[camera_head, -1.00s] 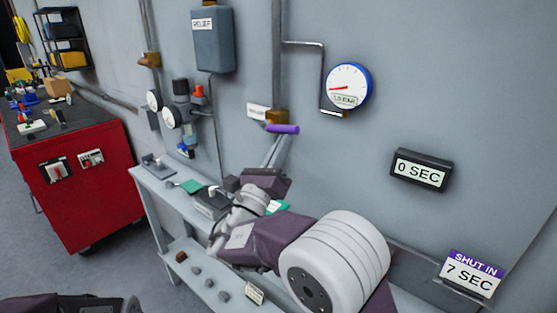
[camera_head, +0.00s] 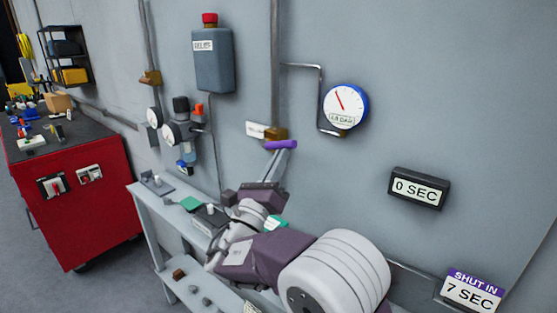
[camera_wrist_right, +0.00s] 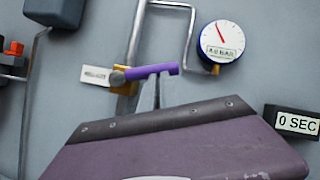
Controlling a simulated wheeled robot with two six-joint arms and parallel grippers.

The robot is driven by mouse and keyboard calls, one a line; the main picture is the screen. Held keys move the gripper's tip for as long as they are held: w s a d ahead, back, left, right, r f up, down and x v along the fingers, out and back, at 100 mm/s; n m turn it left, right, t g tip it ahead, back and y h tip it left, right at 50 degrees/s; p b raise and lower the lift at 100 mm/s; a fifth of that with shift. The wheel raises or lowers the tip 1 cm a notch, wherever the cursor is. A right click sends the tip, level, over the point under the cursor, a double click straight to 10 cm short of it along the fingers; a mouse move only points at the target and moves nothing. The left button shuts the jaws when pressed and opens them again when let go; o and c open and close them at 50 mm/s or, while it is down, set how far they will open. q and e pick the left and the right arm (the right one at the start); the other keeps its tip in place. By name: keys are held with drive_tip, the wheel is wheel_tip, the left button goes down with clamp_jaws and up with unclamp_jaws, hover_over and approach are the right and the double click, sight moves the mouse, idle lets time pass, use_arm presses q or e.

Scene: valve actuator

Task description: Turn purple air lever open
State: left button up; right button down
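The purple air lever (camera_head: 281,145) sits on a brass valve (camera_head: 275,133) on the wall pipe. It lies roughly level and points right from the valve. In the right wrist view the lever (camera_wrist_right: 152,72) also points right, tilted slightly up, beside the brass body (camera_wrist_right: 124,88). My right gripper (camera_head: 276,157) reaches up to the lever from below. In the right wrist view its thin fingers (camera_wrist_right: 158,78) meet the lever's underside, close together. The tips are hidden at the lever, so I cannot tell whether they grip it. My left gripper is out of view.
A round blue-rimmed gauge (camera_head: 344,107) hangs right of the valve, its needle pointing up and left. A white tag (camera_head: 256,130) is left of the valve. A grey tank (camera_head: 213,62) and regulators (camera_head: 185,130) are further left. A narrow bench (camera_head: 150,190) stands below.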

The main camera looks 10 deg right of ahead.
drive_tip(key=shift+r+p, duration=0.15)
drive_tip(key=shift+p, duration=0.15)
drive_tip(key=w+a+r+n+y+p, duration=0.3)
drive_tip(key=r+n+y+p, duration=0.4)
drive_tip(key=n+p, duration=0.7)
drive_tip(key=shift+w+r+n+g+y+p, duration=0.3)
drive_tip(key=shift+w+y+p, duration=0.15)
drive_tip(key=shift+p, duration=4.95)
drive_tip(key=shift+r, duration=0.1)
